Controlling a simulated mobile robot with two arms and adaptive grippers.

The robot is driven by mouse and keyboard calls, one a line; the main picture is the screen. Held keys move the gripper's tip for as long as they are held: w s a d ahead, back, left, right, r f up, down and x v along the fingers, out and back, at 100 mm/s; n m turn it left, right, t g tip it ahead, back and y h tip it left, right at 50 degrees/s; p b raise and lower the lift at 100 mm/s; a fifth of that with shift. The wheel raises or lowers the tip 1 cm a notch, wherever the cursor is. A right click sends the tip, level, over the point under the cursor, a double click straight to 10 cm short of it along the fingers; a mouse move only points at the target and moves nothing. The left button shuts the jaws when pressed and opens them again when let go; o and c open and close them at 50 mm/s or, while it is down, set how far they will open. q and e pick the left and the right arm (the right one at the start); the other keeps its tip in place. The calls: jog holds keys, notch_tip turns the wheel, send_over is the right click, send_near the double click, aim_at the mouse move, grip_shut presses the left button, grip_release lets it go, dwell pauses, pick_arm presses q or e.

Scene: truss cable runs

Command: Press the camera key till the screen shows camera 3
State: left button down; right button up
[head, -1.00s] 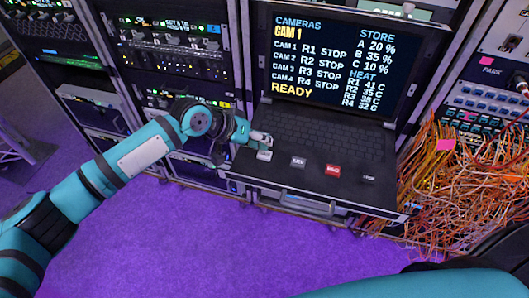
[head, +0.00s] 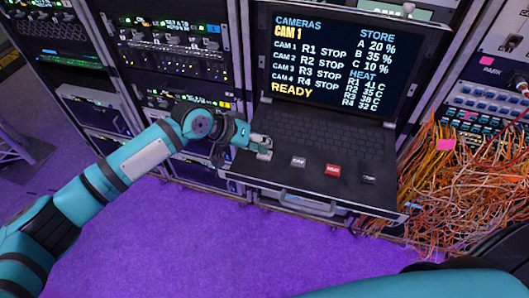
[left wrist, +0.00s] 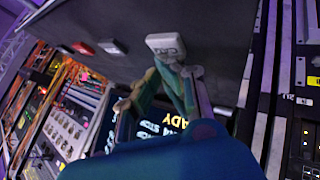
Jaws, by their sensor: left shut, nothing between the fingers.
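The screen (head: 335,55) on the rack console shows CAM 1 in yellow at the top and READY at the bottom. The camera key, a pale key marked CAM (left wrist: 166,44), is in the left wrist view at the tips of my left gripper (left wrist: 178,66). In the head view my left gripper (head: 264,149) is over the key's place at the left front of the console and mostly hides it. Its fingers are together and hold nothing. I cannot tell whether they touch or press the key. My right gripper is not in view.
On the same ledge are a grey key (head: 298,161), a red key (head: 333,169) and a dark key (head: 368,178). A keyboard (head: 325,131) lies behind them. Orange cables (head: 455,195) hang at the right. The purple floor in front is clear.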

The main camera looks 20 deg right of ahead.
pick_arm(q)
jog(key=shift+f, duration=0.45)
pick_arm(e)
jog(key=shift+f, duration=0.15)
pick_arm(q)
jog(key=shift+r, duration=0.1)
dwell(0.3)
jog(key=shift+r+p, duration=0.7)
jog(key=shift+r, duration=0.1)
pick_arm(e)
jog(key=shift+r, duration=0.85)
pick_arm(q)
notch_tip(320, 180, up, 5)
jog(key=p, duration=0.4)
jog(key=shift+p, duration=0.3)
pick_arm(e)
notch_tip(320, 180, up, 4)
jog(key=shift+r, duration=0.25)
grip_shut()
